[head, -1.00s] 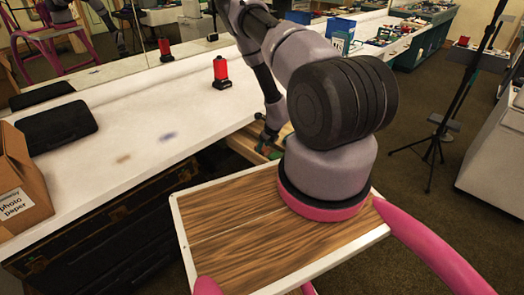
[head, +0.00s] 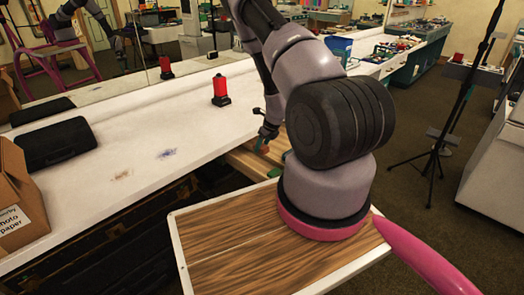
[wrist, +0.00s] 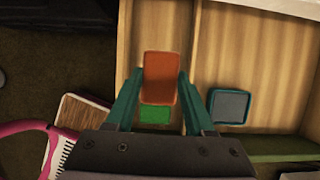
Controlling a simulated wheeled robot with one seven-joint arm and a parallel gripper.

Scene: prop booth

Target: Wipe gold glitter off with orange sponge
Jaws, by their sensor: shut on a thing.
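The orange sponge (wrist: 160,78) is between the two teal fingers of my gripper (wrist: 161,73) in the wrist view. The gripper is shut on it, over an open wooden drawer (wrist: 124,45). In the head view my gripper (head: 263,142) is small, at the counter's front edge, and the sponge is hard to make out there. A gold-brown glitter patch (head: 121,174) lies on the white counter (head: 120,130), to the left of my gripper and apart from it.
A bluish patch (head: 166,153) lies beside the gold one. A green block (wrist: 154,115) and a blue-grey block (wrist: 229,105) sit in the drawer. A red-and-black bottle-like thing (head: 221,90), a black case (head: 55,143) and a cardboard box (head: 20,195) stand on the counter.

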